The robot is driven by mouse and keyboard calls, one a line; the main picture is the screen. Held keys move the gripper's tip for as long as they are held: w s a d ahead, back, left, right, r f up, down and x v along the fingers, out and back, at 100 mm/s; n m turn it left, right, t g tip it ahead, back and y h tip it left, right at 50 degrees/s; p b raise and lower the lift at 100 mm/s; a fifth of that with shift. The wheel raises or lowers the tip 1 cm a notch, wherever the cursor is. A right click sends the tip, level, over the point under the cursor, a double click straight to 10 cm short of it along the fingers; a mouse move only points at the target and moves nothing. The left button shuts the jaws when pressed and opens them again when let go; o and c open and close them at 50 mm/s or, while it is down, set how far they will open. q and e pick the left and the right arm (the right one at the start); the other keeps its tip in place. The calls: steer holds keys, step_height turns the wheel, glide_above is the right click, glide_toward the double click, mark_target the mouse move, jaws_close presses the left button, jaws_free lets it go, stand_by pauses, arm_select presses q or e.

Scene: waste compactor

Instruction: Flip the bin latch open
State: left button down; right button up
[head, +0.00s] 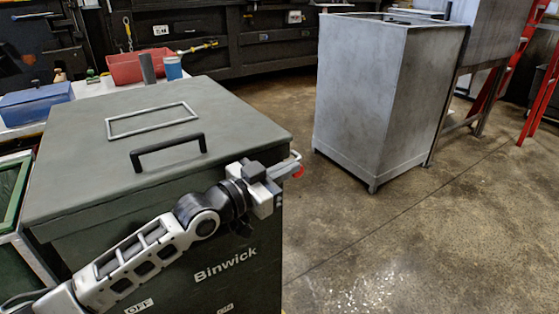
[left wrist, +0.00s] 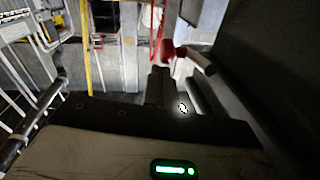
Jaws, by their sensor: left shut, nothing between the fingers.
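The dark green bin (head: 90,230) marked Binwick stands at the left with its lid (head: 75,170) down. A metal bar with a red tip (head: 298,172), which looks like the latch, sticks out by the bin's right side. In the left wrist view the red tip (left wrist: 173,50) and its bar are close ahead, beside a dark wall. My left gripper (head: 280,178) is shut and empty at the bin's right front corner, right by the red tip. I cannot tell whether they touch. The latch's base is hidden. My right gripper is not in view.
The lid carries a black handle (head: 168,152) and a pale rectangular frame (head: 152,119). A tall grey metal box (head: 360,100) stands to the right, with red ladder-like frames beyond. A red tray (head: 140,66) and blue box (head: 37,103) lie behind the bin. The concrete floor between is clear.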

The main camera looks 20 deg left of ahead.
arm_select(q)
steer(key=shift+f+p, duration=0.1)
steer(key=shift+p, duration=0.4)
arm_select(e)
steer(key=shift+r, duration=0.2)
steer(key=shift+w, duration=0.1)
